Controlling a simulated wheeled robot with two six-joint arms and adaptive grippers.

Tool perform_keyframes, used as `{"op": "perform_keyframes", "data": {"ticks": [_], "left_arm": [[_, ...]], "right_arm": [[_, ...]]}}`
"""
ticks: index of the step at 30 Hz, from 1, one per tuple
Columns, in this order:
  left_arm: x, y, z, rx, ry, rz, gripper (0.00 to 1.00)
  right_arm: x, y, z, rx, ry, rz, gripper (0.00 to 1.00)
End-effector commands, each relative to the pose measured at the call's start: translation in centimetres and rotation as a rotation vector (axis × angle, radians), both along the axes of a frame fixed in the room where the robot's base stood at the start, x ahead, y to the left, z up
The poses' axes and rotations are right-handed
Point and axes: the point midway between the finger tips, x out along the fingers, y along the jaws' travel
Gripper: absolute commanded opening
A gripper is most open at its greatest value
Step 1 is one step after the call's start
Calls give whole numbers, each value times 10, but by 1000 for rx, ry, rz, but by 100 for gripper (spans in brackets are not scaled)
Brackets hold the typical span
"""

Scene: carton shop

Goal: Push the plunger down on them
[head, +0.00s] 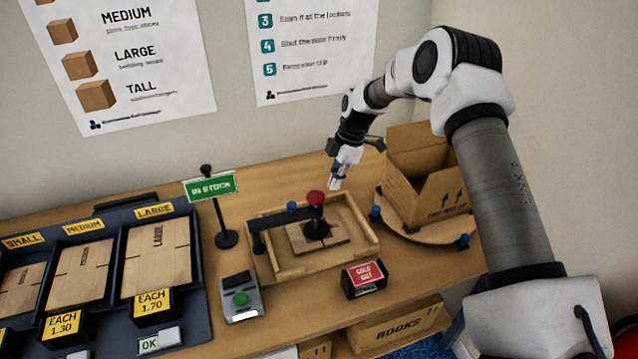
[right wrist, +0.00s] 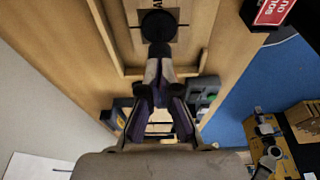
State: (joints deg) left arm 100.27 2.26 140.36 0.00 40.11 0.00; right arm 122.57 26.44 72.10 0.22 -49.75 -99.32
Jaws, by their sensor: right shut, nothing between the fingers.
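The plunger (head: 316,199) has a red knob on a dark stem, held by a dark arm above a wooden tray (head: 372,243). Its round black foot is over a flat brown carton (head: 334,237) lying in the tray; I cannot tell whether they touch. In the right wrist view a black disc (right wrist: 159,26) shows above the carton, and no red knob is seen. My right gripper (head: 333,184) is shut and empty, pointing down, above and just behind the knob, apart from it. Its closed fingers show in the right wrist view (right wrist: 158,68). My left gripper is out of view.
An open carton (head: 425,205) stands on a round turntable at the right. A red sold-out sign (head: 365,275), a device with a green button (head: 240,298) and an in-stock sign (head: 210,187) surround the tray. Bins of flat cartons (head: 155,256) stand at the left.

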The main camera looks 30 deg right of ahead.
Motion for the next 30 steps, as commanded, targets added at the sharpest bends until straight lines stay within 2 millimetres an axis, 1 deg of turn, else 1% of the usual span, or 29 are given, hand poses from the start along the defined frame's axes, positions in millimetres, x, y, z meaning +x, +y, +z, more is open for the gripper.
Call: {"op": "perform_keyframes", "data": {"ticks": [1, 6, 9, 12, 17, 30], "left_arm": [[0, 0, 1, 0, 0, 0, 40], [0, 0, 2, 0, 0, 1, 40], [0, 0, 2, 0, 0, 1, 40], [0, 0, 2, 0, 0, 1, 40], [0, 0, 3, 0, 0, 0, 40], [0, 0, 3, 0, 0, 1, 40]], "right_arm": [[1, 0, 16, -1, -8, 1, 0], [1, 1, 60, -4, -20, 4, 0], [0, 1, 80, -7, -24, 6, 0], [0, 1, 92, -7, -26, 6, 0], [-1, 1, 99, -8, -28, 6, 0], [0, 1, 99, -8, -28, 6, 0]]}}
